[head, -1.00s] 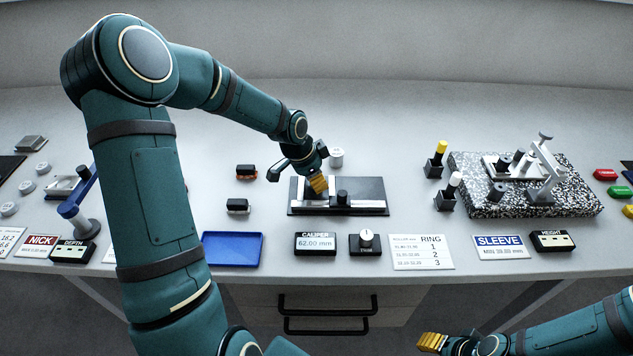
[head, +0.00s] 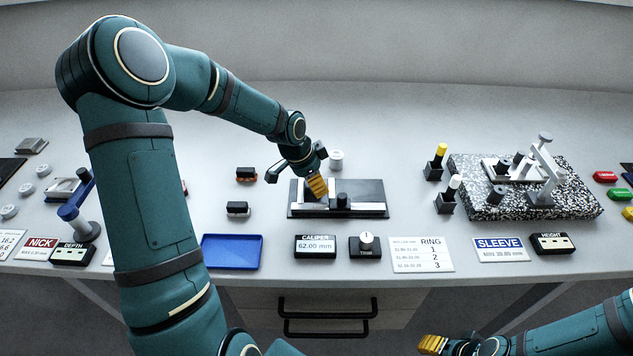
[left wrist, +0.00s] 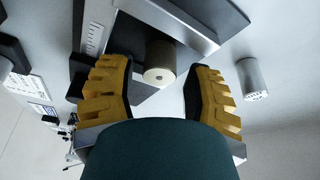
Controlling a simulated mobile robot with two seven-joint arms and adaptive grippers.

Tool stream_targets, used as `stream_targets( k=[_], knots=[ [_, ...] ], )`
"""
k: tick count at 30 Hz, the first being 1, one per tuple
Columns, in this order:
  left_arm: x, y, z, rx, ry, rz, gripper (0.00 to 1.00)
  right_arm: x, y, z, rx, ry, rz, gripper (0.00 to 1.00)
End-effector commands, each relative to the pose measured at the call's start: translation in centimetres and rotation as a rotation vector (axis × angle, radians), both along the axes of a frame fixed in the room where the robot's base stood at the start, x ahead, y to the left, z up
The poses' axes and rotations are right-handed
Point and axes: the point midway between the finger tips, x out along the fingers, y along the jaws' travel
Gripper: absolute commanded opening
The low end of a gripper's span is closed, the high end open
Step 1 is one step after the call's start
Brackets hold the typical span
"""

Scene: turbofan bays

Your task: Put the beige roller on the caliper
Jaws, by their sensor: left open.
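The caliper (head: 372,188) is a black base with metal jaws, standing at the middle of the bench. My left gripper (head: 317,188) points down over its left part, with yellow fingers. In the left wrist view the beige roller (left wrist: 160,66) lies between the open fingers (left wrist: 163,95), beside the caliper's metal bar (left wrist: 184,20). A gap shows on both sides of the roller. I cannot tell exactly how it rests on the caliper. The fingers hide it in the head view. My right gripper (head: 432,344) is low at the right, in front of the bench.
A pale grey cylinder (head: 336,159) stands just behind the caliper; it also shows in the left wrist view (left wrist: 252,80). The caliper display (head: 315,246) reads 62.00 mm. A knob box (head: 366,247) and a blue tray (head: 231,251) stand in front. A speckled granite plate (head: 580,200) is right.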

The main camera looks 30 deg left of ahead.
Motion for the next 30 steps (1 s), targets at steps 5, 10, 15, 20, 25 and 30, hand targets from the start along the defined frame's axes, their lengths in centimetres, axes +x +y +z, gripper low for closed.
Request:
stream_targets(
  k=[5,10,15,20,25,30],
  knots=[
    [-1.0,0.9,3.7,0.004,-0.003,0.002,0.51,-0.2,0.0,1.2,0.001,0.005,0.001,0.47],
    [-1.9,1.5,7.0,0.004,-0.003,0.002,0.51,-0.3,0.0,2.0,0.001,0.007,0.002,0.47],
    [-2.6,2.0,9.2,0.002,0.0,0.001,0.51,-0.2,0.0,2.5,0.001,0.005,-0.001,0.47],
    [-2.9,2.2,10.2,0.002,0.0,-0.001,0.51,-0.1,0.0,2.7,0.001,0.002,-0.002,0.47],
    [-3.0,2.2,10.3,0.0,0.001,-0.001,0.51,-0.1,0.0,2.6,0.001,0.002,-0.003,0.47],
    [-3.0,2.2,10.3,0.001,0.001,-0.001,0.51,-0.1,0.0,2.6,0.001,0.002,-0.003,0.47]
  ],
)
